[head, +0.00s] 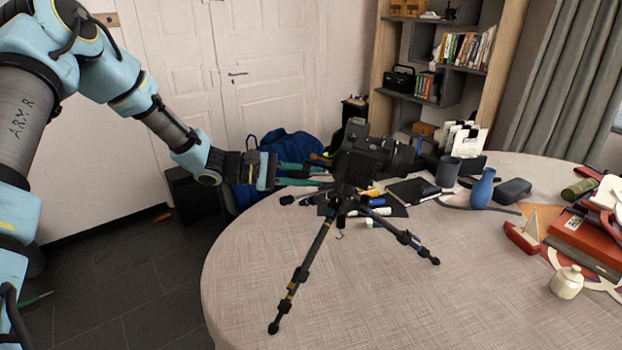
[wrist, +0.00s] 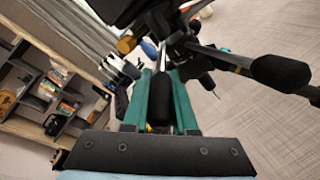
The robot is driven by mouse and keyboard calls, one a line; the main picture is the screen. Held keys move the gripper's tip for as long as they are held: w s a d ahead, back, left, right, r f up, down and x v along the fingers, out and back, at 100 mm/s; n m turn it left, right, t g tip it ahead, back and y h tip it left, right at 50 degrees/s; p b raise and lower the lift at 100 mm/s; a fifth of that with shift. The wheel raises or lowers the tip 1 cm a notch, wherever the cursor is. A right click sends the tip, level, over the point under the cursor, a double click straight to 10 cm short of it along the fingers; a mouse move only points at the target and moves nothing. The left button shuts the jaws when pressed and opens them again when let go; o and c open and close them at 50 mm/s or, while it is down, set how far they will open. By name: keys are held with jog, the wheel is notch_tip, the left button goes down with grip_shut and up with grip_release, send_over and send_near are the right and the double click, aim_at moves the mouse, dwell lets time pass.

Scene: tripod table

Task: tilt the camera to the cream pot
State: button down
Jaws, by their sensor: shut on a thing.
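The black camera (head: 362,160) sits on a dark tripod (head: 312,255) on the round table. Its lens (head: 404,158) points right and looks roughly level. The cream pot (head: 566,282), small and lidded, stands at the table's right front, lower than the lens and apart from the tripod. My gripper (head: 322,176) reaches in from the left behind the camera, with teal fingers. In the wrist view its fingers (wrist: 162,85) are shut on the black tripod handle (wrist: 160,102). The camera is mostly cut off at the top of the wrist view.
A blue vase (head: 483,188), a grey mug (head: 448,171) and a dark notebook (head: 413,191) lie behind and right of the camera. A toy sailboat (head: 523,235) and red box (head: 585,238) are near the pot. The table's front middle is clear.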

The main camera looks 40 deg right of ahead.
jog(key=shift+w+r+m+t+y+p, duration=0.1)
jog(key=shift+r+m+t+y+p, duration=0.35)
jog(key=shift+r+t+y, duration=0.65)
jog(key=shift+r+y, duration=0.25)
jog(key=shift+y, duration=0.05)
jog(key=c, duration=0.7)
grip_release()
jog(key=b+v, duration=0.3)
jog(key=v, duration=0.7)
jog(key=shift+a+r, duration=0.2)
jog(key=shift+a, duration=0.15)
jog(key=shift+w, duration=0.1)
